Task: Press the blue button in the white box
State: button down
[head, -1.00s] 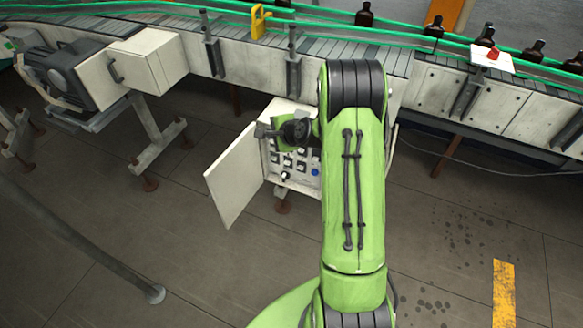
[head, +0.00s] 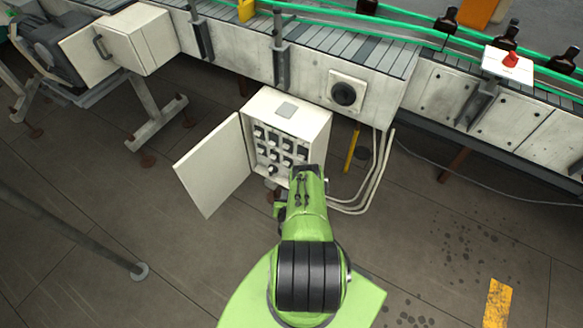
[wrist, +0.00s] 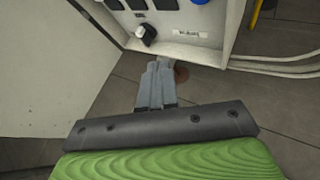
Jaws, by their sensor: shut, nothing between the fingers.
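The white box (head: 322,142) stands open under the conveyor in the head view, its door (head: 212,165) swung out to the left. Its panel carries several dark switches and knobs. The blue button is hidden behind my arm in the head view. In the wrist view a sliver of the blue button (wrist: 198,2) shows at the top edge, cut off by the frame. My gripper (wrist: 160,64) is shut and empty, its fingertips below a black-and-white knob (wrist: 147,34) and near the box's lower edge. I cannot tell whether they touch the box.
The open door lies close on the gripper's left. Pale cables (head: 375,180) run down right of the box. The conveyor (head: 430,95) with several amber bottles (head: 507,35) passes above. A red button (head: 511,59) sits on it at right. Floor in front is mostly clear.

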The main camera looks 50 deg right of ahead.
jog(key=shift+s+a+f, duration=0.2)
jog(key=shift+a+f, duration=0.05)
jog(key=shift+a, duration=0.1)
jog(key=w+d+b, duration=0.1)
jog(key=d+b, duration=0.8)
jog(key=b, duration=0.1)
jog(key=shift+r, duration=0.1)
jog(key=shift+d, duration=0.15)
dwell(1.6)
jog(key=shift+d+b, duration=0.3)
jog(key=shift+b, duration=0.4)
